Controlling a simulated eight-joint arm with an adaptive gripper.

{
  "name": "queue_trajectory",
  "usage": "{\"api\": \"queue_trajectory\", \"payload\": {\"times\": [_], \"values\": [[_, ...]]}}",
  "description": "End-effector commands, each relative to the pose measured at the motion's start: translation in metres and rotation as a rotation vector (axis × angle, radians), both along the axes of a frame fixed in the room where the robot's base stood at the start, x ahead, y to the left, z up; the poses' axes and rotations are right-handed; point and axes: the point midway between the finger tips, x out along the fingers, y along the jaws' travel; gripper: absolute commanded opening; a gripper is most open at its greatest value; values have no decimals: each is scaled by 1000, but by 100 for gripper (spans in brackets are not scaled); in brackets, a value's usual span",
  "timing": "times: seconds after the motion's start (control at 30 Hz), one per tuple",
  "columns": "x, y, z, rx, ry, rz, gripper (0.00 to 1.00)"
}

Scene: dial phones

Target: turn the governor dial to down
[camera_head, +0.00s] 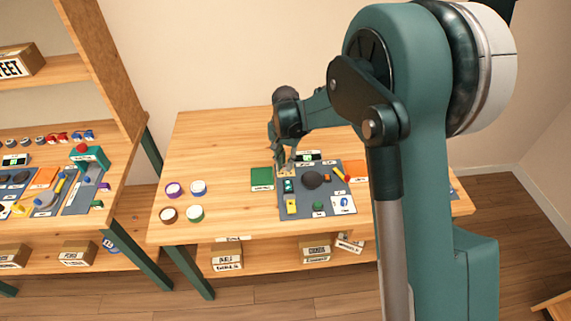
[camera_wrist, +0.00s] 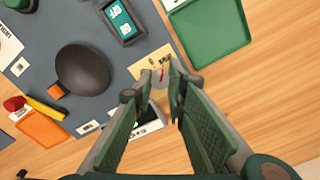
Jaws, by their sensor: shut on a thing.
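The governor dial (camera_wrist: 161,75) is a small pale knob with a red mark, on a beige plate (camera_wrist: 142,67) at the edge of the dark grey panel. My gripper (camera_wrist: 161,84) is shut on the dial, a fingertip on each side of it. The plate's small dark labels are too small to read, and the fingers hide part of the plate. In the head view my gripper (camera_head: 285,166) reaches down to the panel's back left corner, where the dial is mostly hidden.
A green tray (camera_wrist: 208,40) lies beside the panel, and an ON/OFF switch (camera_wrist: 120,20) is near the dial. A display box (camera_head: 308,156) stands close behind. Several round pots sit at the table's left.

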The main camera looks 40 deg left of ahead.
Motion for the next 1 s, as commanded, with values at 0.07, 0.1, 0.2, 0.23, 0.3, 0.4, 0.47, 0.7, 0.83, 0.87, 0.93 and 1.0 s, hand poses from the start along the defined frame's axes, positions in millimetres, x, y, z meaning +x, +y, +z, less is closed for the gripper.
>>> {"api": "queue_trajectory", "payload": {"times": [0.07, 0.1, 0.2, 0.23, 0.3, 0.4, 0.47, 0.7, 0.83, 0.87, 0.93, 1.0], "values": [[0, 1, 0, 1, 0, 1, 20], [0, 1, 0, 1, 0, 1, 26], [0, 0, 0, 1, 0, 1, 30], [0, 0, 0, 1, 0, 1, 30], [0, 0, 0, 0, 0, 1, 30], [0, 0, 0, 0, 0, 1, 30], [0, 0, 0, 0, 0, 1, 30], [0, 0, 10, 0, 0, 1, 30], [0, 0, 23, 0, 0, 1, 30], [0, 0, 27, 0, 0, 1, 30], [0, 0, 37, 0, 0, 1, 30], [0, 0, 47, 0, 0, 1, 30]]}}
